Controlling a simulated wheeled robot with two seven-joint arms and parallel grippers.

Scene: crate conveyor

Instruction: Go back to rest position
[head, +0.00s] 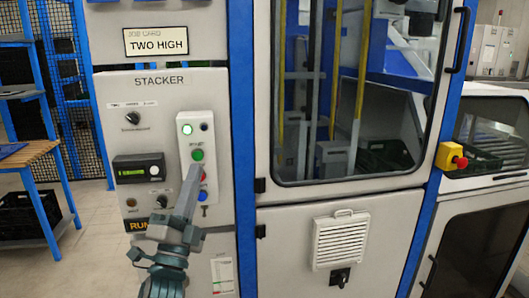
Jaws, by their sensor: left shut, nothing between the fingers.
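My left gripper (192,172) is shut and empty. It points up in front of the stacker control panel (151,95), with its tips just below the green button (197,154) on a white button box (184,127). I cannot tell whether the tips touch the box. A red button (203,176) shows just right of the fingers, and part of the box's lower half is hidden behind them. A lamp on the box is lit. My right gripper is not in view.
A glazed machine door (348,198) stands right of the panel. A red emergency stop on a yellow box (451,157) sits at the right. A blue shelf with a wooden top (27,154) and dark crates (22,215) stands at the left. Floor shows between shelf and panel.

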